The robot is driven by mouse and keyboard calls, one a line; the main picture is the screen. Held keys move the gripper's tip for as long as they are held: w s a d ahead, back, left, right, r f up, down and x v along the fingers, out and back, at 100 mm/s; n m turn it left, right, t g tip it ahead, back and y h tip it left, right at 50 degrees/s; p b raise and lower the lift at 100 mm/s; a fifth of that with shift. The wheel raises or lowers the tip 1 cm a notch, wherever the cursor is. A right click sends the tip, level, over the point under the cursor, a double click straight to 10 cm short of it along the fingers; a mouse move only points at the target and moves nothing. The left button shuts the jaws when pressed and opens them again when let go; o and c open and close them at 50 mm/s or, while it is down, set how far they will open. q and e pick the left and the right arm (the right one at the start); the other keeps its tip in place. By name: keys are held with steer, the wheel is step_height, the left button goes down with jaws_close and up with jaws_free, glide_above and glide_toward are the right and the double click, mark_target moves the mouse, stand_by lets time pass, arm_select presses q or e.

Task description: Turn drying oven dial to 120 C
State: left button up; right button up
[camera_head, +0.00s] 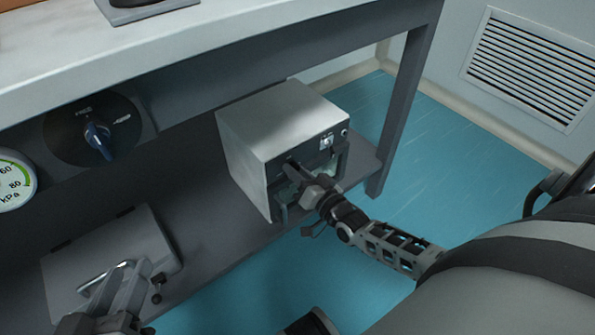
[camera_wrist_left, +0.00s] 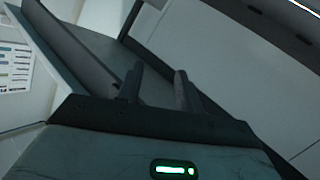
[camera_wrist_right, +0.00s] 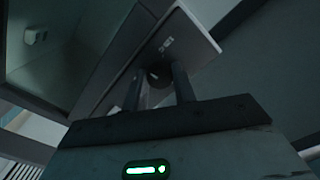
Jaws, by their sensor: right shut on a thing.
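The drying oven (camera_head: 265,135) is a pale box on the lower shelf, with a dark front panel carrying a small display (camera_head: 327,141). My right gripper (camera_head: 300,172) is at that front panel. In the right wrist view the fingers (camera_wrist_right: 160,85) are shut on a dark round dial (camera_wrist_right: 158,74), which they partly cover; its pointer and marks cannot be read. My left gripper (camera_head: 130,278) is at the lower left, away from the oven. In the left wrist view its fingers (camera_wrist_left: 159,85) stand apart with nothing between them.
A blue knob (camera_head: 98,140) on a black plate and a gauge (camera_head: 14,180) are at the left under the table top (camera_head: 215,50). A grey flat panel (camera_head: 110,245) lies near my left gripper. Blue floor (camera_head: 440,150) is clear right of the oven.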

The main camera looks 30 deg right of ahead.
arm_select(q)
steer(key=shift+w+d+r+n+t+h+b, duration=0.1)
steer(key=shift+d+r+n+t+h+b, duration=0.3)
steer(key=shift+b, duration=0.5)
arm_select(e)
steer(key=shift+m, duration=5.7)
arm_select(q)
steer(key=shift+a+r, duration=0.1)
steer(key=shift+a, duration=0.05)
arm_select(e)
steer(key=o, duration=1)
arm_select(q)
steer(key=shift+f, duration=0.2)
arm_select(e)
steer(key=shift+s, duration=0.1)
